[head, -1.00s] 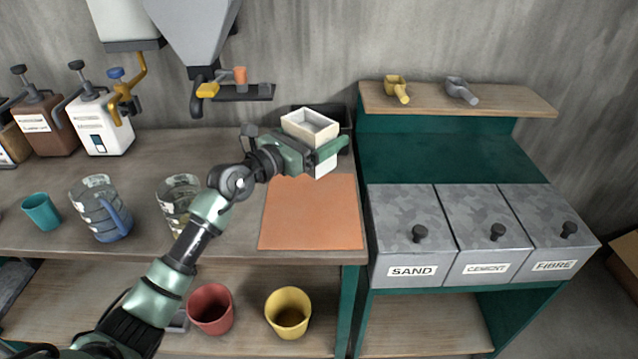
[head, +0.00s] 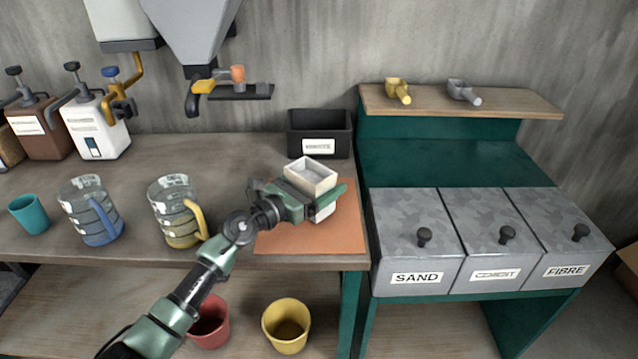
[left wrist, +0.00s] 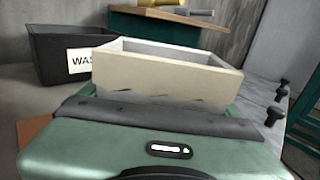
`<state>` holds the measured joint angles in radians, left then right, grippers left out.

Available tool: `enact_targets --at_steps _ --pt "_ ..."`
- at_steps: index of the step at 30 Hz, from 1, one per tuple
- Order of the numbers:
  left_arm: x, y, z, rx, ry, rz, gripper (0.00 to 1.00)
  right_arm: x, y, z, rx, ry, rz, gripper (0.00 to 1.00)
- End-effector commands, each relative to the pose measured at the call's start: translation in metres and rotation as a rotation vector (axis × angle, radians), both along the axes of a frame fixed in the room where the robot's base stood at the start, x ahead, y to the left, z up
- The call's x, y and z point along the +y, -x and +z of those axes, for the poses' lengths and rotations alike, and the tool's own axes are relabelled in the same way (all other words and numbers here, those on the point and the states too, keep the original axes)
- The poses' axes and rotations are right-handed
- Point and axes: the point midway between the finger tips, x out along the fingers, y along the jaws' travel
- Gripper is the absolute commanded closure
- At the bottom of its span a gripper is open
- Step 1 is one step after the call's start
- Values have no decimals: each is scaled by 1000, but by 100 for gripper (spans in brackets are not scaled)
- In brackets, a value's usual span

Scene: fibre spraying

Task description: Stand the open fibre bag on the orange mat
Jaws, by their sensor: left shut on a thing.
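The open fibre bag (head: 311,175) is a white, box-shaped bag with an open top. My left gripper (head: 318,205) is shut on it, with green fingers around its middle. The bag is upright and over the orange mat (head: 300,238), which lies on the bench. I cannot tell whether its base touches the mat. In the left wrist view the bag's open rim (left wrist: 170,68) rises above the gripper, and its lower part is hidden. A corner of the mat (left wrist: 34,128) shows at the left. My right gripper is in neither view.
A black bin (head: 320,130) with a label stands behind the mat. Two jugs, one with a yellow handle (head: 180,212) and one with a blue handle (head: 92,212), stand left of the mat. Lidded bins (head: 420,238) for sand, cement and fibre are at the right.

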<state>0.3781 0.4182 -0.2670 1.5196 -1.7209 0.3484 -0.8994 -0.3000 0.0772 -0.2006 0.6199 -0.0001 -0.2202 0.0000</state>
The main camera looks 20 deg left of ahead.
Motion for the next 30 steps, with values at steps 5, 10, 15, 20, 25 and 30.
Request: enact_targets --at_steps 5,10,15,20,25,30 --pt "0 0 -2 -2 0 0 61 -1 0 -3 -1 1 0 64" --pt "0 0 -2 0 0 -1 0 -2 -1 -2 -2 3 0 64" --pt "0 0 1 0 0 -1 0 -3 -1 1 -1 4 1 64" --pt "10 16 -1 0 -4 1 0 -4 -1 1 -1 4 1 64" --pt "27 49 -2 3 -5 0 0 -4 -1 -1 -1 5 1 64" --pt "43 80 -2 2 -3 -2 0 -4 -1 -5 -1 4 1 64"
